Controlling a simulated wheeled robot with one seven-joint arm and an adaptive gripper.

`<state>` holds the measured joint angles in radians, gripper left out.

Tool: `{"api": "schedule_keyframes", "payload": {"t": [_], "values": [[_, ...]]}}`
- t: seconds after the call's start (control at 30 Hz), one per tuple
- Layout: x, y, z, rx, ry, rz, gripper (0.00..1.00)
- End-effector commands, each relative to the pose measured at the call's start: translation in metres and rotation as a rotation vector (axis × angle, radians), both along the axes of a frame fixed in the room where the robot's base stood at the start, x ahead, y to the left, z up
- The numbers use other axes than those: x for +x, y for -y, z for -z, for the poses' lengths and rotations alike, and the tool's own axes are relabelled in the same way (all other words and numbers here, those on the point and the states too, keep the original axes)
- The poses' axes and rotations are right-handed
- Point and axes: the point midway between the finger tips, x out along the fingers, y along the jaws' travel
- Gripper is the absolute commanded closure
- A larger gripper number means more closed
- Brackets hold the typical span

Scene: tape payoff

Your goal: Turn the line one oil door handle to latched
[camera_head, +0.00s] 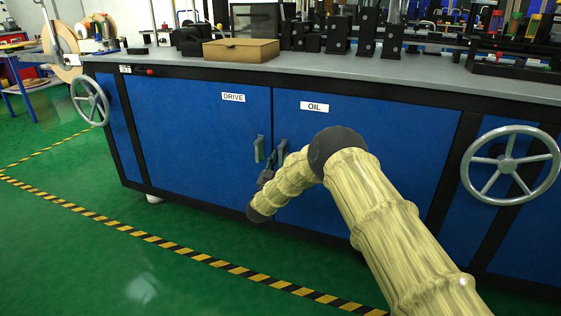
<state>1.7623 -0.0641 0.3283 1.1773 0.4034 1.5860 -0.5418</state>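The oil door (400,150) is a blue panel with a white OIL label (314,106) near its top left. Its handle (283,149) is a small grey upright bar by the door's left edge, partly hidden low down by my arm. My gripper (266,178) is a small dark shape just below and left of this handle, largely hidden by my wrist. I cannot tell whether it touches the handle or whether its fingers are open. The door looks flush with the cabinet front.
The drive door (195,130), with its own grey handle (259,149), is close on the left. Spoked handwheels stick out at the left (90,100) and right (510,165). A cardboard box (241,50) sits on the worktop. The green floor in front is clear, with striped tape.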

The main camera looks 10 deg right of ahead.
Motion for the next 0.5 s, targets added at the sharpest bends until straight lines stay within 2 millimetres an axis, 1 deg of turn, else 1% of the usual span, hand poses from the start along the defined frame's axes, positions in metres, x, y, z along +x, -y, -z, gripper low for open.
{"api": "schedule_keyframes", "payload": {"t": [0.27, 0.37, 0.5], "values": [[-0.002, 0.0, 0.001, 0.0, -0.001, 0.0, 0.64], [-0.008, -0.004, 0.004, -0.001, -0.001, -0.001, 0.64], [-0.025, -0.014, 0.012, -0.001, -0.003, -0.001, 0.64]]}}
